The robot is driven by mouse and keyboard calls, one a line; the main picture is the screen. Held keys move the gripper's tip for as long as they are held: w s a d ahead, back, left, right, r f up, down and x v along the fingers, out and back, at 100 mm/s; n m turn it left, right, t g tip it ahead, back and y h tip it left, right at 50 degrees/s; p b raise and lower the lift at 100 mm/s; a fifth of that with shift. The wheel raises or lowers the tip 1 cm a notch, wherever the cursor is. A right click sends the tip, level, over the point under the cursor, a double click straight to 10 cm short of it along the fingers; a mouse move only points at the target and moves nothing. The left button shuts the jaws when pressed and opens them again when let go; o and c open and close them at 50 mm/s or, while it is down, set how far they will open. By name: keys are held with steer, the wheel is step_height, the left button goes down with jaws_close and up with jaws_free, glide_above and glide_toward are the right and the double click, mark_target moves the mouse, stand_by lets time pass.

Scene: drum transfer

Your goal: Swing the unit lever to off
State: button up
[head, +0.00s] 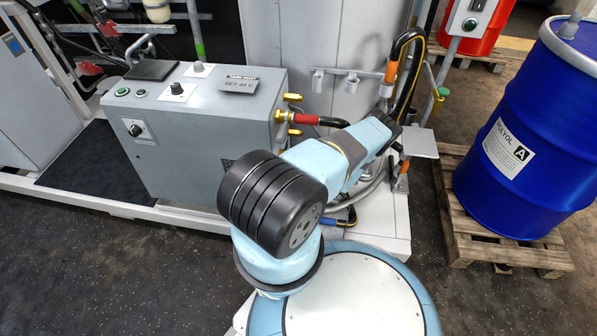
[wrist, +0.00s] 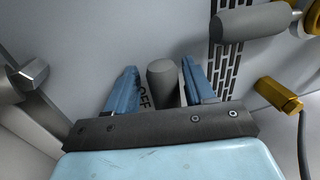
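The grey unit (head: 203,130) stands left of centre in the head view, partly covered by my arm. In the wrist view, a grey rounded lever handle (wrist: 161,82) stands between the two blue fingers of my gripper (wrist: 160,68). The fingers are apart, with a gap at the left finger; contact on the right side cannot be told. The letters OFF (wrist: 143,93) show on the panel between the left finger and the handle. The base of the lever is hidden by the gripper body. In the head view my arm hides the gripper and lever.
A grey cylindrical part (wrist: 250,23) and a brass fitting (wrist: 278,94) lie right of the gripper; a metal fitting (wrist: 28,80) is at left. A red-sleeved hose (head: 318,120) leaves the unit's side. A blue drum (head: 530,125) stands on a pallet (head: 463,230) at right.

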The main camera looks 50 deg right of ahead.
steer(key=v, duration=1.4)
steer(key=shift+w, duration=0.1)
stand_by(0.4)
